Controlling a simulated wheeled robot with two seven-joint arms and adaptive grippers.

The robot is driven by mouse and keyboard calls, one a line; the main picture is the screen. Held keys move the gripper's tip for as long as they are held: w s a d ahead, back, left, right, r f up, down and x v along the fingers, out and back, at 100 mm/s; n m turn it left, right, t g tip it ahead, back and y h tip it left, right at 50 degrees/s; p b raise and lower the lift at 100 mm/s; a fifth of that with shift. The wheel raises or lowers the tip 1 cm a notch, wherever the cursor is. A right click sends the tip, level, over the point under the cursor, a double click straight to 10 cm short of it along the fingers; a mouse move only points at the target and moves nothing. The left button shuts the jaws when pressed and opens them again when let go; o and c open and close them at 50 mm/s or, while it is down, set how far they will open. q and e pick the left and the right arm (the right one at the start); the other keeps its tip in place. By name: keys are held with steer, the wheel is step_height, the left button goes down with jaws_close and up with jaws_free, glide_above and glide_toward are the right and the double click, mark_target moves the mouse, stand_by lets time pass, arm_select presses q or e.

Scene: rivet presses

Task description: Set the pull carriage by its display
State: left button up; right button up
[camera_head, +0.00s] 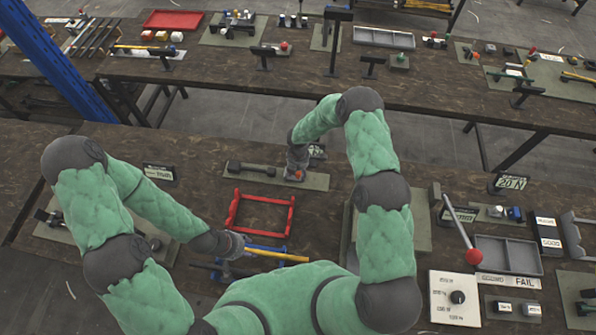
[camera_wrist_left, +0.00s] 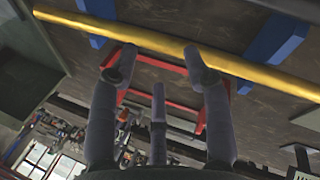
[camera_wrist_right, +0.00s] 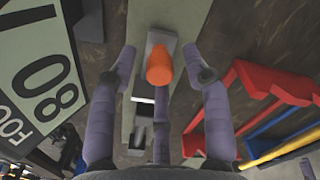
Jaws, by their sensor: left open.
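An orange knob (camera_wrist_right: 160,66) stands on a grey metal carriage (camera_wrist_right: 158,40) on a green-grey mat (camera_head: 318,182). In the right wrist view my right gripper (camera_wrist_right: 160,58) is open with its fingers spread around the knob, with gaps on both sides. A display with large dark digits (camera_wrist_right: 42,85), including a 0 and an 8, lies tilted and partly cut off at left there. In the head view the display (camera_head: 316,151) is partly hidden behind my right arm. My left gripper (camera_head: 236,243) is open over a yellow rod (camera_wrist_left: 150,40), and I cannot tell whether it touches it.
A red frame (camera_head: 260,213) stands between my grippers, with the yellow rod's blue supports just in front. A black dumbbell-shaped part (camera_head: 250,169) lies left of the knob. At right are a red-knobbed lever (camera_head: 473,256), a white dial panel (camera_head: 456,299) and a grey tray (camera_head: 510,256).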

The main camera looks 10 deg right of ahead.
step_height(320, 180, up, 12)
stand_by(0.6)
steer(key=shift+f, duration=0.1)
stand_by(0.4)
